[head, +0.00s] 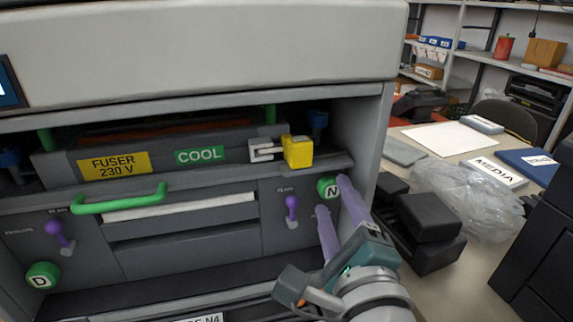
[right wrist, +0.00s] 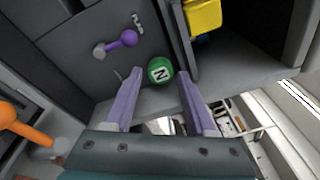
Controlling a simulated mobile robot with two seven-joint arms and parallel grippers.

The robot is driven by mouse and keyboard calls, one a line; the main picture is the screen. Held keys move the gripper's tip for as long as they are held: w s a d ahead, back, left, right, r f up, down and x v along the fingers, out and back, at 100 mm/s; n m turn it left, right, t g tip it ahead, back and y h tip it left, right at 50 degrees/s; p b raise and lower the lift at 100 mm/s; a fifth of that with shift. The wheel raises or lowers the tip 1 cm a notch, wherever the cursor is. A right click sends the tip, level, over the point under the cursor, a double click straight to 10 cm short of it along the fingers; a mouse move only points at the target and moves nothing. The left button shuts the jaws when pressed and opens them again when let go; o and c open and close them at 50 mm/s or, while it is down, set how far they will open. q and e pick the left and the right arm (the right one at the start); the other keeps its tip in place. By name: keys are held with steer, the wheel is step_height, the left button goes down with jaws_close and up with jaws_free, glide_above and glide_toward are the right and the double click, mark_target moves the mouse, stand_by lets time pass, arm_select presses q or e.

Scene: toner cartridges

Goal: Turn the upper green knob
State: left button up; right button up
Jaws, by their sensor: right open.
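The upper green knob (head: 328,188), marked N, sits on the right end of the printer's inner front panel. In the right wrist view the green knob (right wrist: 160,71) shows between and just beyond my two fingertips. My right gripper (head: 334,196) is open, its purple fingers reaching up towards the knob from below right. In the right wrist view the gripper (right wrist: 158,77) has one finger on each side of the knob, with gaps visible. Whether a finger touches it I cannot tell. A lower green knob (head: 42,276), marked D, is at the far left. My left gripper is not in view.
A purple lever (head: 292,210) is left of the upper knob, another (head: 58,233) farther left. A yellow block (head: 298,151) juts out above. A green handle (head: 120,200) crosses the panel. Black boxes (head: 425,222) and a clear plastic bag (head: 465,195) lie to the right.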

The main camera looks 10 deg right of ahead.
steer(key=shift+w+d, duration=0.15)
steer(key=shift+w, duration=0.65)
steer(key=shift+c, duration=0.3)
jaws_close()
